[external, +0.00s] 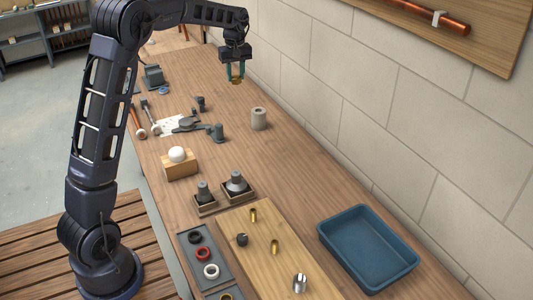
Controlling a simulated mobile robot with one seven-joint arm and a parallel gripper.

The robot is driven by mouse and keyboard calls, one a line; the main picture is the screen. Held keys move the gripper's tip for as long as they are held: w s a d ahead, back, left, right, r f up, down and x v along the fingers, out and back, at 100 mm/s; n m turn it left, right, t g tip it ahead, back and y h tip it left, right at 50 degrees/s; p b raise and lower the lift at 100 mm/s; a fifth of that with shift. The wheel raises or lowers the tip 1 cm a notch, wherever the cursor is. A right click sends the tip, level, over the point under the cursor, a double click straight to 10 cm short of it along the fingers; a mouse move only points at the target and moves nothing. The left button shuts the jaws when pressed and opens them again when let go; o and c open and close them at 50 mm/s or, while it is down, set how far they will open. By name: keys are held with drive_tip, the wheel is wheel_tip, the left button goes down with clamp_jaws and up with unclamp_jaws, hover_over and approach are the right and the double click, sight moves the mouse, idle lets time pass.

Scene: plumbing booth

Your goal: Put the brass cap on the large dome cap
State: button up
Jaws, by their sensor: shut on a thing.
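My gripper (236,78) is high over the far part of the workbench, pointing down. Its teal fingers are shut on a small brass piece, which looks like the brass cap (236,82). Two grey domed pieces with stub tops sit in small square wooden trays near the middle of the bench. The larger one, which looks like the large dome cap (236,183), is on the right; the smaller dome (204,192) is on the left. My gripper is well apart from both, farther back along the bench.
A white ball on a wooden block (181,170) and a grey cylinder (259,119) stand between. Tools lie at the left edge. In front are a wooden board (262,235) with brass pieces, a ring tray (205,257) and a blue bin (368,248). A wall bounds the right.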

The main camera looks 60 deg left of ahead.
drive_tip(key=s+r, duration=0.3)
drive_tip(key=s, duration=1.1)
drive_tip(key=n, duration=0.1)
hover_over(176, 149)
drive_tip(key=f, duration=0.1)
wheel_tip(176, 149, down, 20)
drive_tip(key=shift+a+r, duration=0.1)
drive_tip(key=o, duration=0.9)
drive_tip(key=shift+o, duration=0.4)
